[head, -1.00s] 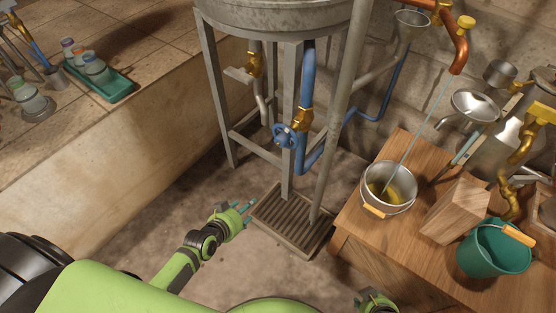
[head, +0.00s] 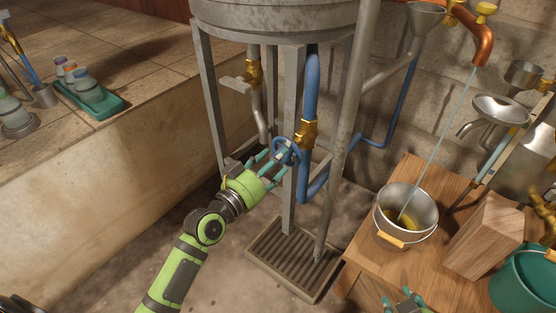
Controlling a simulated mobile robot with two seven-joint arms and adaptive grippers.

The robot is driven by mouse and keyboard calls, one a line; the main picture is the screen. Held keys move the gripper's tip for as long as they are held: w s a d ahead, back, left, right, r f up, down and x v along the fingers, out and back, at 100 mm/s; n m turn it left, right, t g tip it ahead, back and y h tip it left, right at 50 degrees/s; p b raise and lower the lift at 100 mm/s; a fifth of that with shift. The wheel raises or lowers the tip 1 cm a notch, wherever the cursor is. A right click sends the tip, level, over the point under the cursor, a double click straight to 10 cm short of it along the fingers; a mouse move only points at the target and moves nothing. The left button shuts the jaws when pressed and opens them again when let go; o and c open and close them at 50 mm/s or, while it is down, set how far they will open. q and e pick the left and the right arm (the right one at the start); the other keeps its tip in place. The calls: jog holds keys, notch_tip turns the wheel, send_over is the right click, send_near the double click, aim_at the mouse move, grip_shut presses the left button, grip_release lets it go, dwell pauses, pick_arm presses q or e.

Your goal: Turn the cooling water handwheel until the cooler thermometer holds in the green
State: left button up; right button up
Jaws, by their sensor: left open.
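The blue handwheel (head: 286,150) sits on a brass valve (head: 307,133) in the blue cooling water pipe (head: 311,82), under the round metal tank. My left gripper (head: 272,158) is at the handwheel, its teal fingers open and reaching to the wheel's left side and lower rim. I cannot tell whether the fingers touch the wheel. My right gripper (head: 405,300) shows only at the bottom edge, in front of the wooden table; its finger opening is unclear. No cooler thermometer can be made out in this view.
The tank's grey legs (head: 211,95) and a slanting grey pipe (head: 345,130) stand close around the valve. A floor grate (head: 293,262) lies below. A metal bucket (head: 404,218) catches a thin stream on the wooden table (head: 421,180); a teal bucket (head: 525,280) stands at right.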

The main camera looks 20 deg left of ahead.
pick_arm(q)
jog(key=shift+x, duration=0.85)
pick_arm(e)
jog(key=shift+w+a+r+t, duration=0.25)
jog(key=shift+w+r+t, duration=0.15)
jog(key=shift+w+r, duration=0.15)
pick_arm(q)
jog(key=c, duration=1.2)
jog(key=shift+o, duration=0.2)
